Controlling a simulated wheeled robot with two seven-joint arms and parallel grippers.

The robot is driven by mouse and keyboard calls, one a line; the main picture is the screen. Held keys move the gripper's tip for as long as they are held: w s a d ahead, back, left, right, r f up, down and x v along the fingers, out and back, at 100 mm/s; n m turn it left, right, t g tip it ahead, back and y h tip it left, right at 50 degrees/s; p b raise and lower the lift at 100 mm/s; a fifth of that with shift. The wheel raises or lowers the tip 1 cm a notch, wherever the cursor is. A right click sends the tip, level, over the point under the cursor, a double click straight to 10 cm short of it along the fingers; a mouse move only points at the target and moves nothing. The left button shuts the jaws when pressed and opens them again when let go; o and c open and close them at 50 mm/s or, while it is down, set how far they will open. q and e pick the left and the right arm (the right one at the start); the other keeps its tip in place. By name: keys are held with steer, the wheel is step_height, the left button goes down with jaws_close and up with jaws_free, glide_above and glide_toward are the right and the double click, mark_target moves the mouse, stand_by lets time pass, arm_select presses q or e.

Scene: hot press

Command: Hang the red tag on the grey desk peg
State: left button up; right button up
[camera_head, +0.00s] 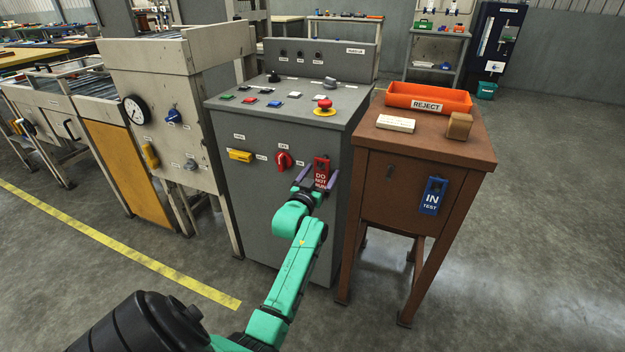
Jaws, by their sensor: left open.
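The red tag (321,171), lettered "DO NOT RUN", is upright against the front face of the grey desk (252,205), near its right edge. The grey desk peg cannot be made out; the tag may cover it. My left gripper (318,178) is at the tag's lower part, with its purple fingers apart on either side of it. The jaws are open, and I cannot tell whether a finger touches the tag. My right gripper is not in view.
A red knob (283,160) and a yellow handle (240,156) stick out of the desk front left of the tag. A brown cabinet (395,190) stands close on the right, with a blue "IN TEST" tag (433,195) on its front. Floor at far right is clear.

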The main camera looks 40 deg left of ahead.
arm_select(q)
steer(key=p+v, duration=0.1)
steer(key=v, duration=1.2)
steer(key=shift+s, duration=0.3)
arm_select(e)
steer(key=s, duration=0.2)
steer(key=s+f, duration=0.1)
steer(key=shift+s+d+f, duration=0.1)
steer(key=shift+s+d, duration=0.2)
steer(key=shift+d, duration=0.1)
arm_select(q)
steer(key=shift+d+r, duration=0.1)
steer(key=shift+d, duration=0.05)
